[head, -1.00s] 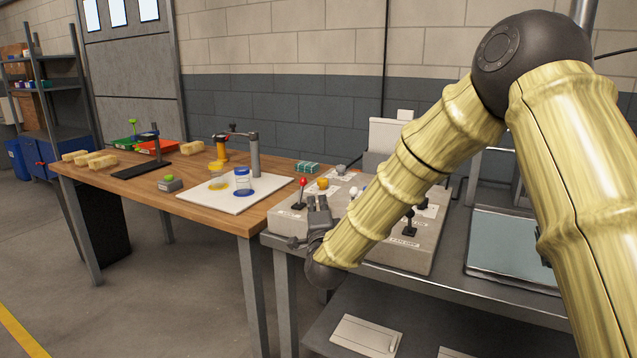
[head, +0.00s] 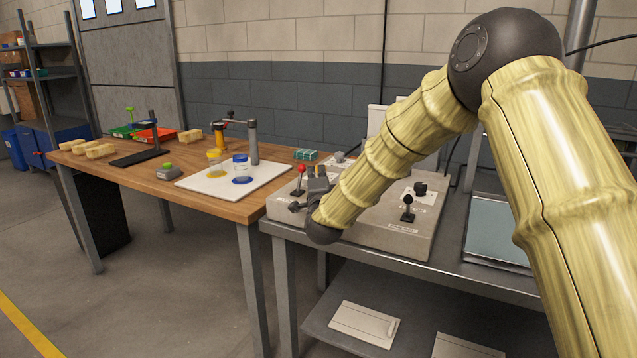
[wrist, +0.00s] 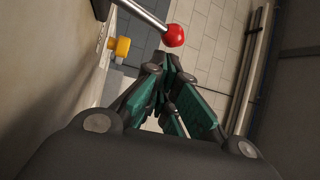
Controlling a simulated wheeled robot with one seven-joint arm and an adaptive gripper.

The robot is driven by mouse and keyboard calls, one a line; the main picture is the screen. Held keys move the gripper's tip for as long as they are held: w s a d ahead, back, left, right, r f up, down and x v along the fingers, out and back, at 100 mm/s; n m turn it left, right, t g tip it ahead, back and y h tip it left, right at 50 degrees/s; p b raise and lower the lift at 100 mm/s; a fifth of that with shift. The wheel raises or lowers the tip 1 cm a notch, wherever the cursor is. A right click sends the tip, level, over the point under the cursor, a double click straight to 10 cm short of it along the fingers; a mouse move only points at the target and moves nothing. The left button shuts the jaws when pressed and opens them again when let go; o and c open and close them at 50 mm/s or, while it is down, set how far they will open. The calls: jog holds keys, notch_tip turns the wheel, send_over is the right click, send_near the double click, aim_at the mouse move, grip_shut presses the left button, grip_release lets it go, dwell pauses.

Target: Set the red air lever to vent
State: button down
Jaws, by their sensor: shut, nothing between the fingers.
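The red air lever has a red ball (head: 301,169) on a thin metal rod and stands at the left end of the grey control box (head: 375,236). In the wrist view its red ball (wrist: 173,36) and its rod (wrist: 143,14) are just beyond my fingertips. My gripper (head: 314,177) is shut and empty, close to the right of the lever in the head view. In the wrist view my gripper (wrist: 168,62) has its fingertips together just below the ball; I cannot tell whether they touch it. The lever's position markings are not readable.
A yellow knob (wrist: 121,46) sits beside the lever. A black lever (head: 408,203) stands farther right on the box. A wooden table (head: 215,205) with a white board (head: 200,182) and jars adjoins on the left. My arm covers part of the box.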

jog(key=shift+w+r, duration=0.15)
jog(key=shift+w, duration=0.75)
jog(key=shift+s+a+r+b, duration=0.15)
jog(key=shift+s+a+b, duration=0.15)
jog(key=shift+s+b, duration=0.15)
